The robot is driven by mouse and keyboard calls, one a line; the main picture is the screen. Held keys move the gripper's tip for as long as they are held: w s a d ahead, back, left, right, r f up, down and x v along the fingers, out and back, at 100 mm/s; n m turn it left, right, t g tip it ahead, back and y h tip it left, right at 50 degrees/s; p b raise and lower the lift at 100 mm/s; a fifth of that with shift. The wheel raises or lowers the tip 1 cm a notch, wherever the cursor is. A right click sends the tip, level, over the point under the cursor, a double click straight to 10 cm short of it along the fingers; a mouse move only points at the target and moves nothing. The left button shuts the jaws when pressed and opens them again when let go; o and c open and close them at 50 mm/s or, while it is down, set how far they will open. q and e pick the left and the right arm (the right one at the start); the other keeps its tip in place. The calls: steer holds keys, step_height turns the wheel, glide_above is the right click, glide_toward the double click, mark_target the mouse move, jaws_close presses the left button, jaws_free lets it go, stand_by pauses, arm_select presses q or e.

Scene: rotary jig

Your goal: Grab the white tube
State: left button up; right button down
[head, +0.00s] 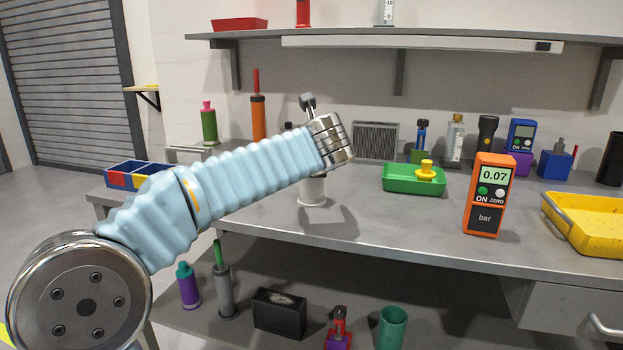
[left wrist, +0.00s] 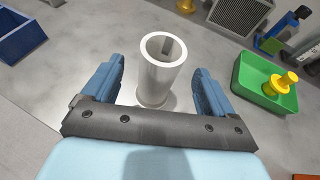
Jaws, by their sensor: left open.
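The white tube (head: 313,190) stands upright on the grey workbench, partly hidden behind my left arm in the head view. In the left wrist view the hollow tube (left wrist: 155,87) shows its open top rim, and its base sits on the grey surface. My left gripper (left wrist: 156,70) is open, with one blue finger on each side of the tube in the picture. Gaps show between the tube and both fingers. In the head view my left arm reaches over the tube and the fingers are hidden. My right gripper is in neither view.
A green tray (head: 402,188) with a yellow part (head: 426,171) stands right of the tube. An orange pressure gauge (head: 487,205) and a yellow tray (head: 590,232) are farther right. A blue divided bin (left wrist: 15,40) is at the left. Bare bench surrounds the tube.

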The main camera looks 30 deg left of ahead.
arm_select(q)
steer(key=x, duration=0.3)
steer(key=f+x, duration=0.1)
steer(key=x, duration=0.3)
steer(key=shift+s+d+r, duration=0.1)
steer(key=shift+s+d, duration=0.05)
steer(key=shift+c, duration=0.4)
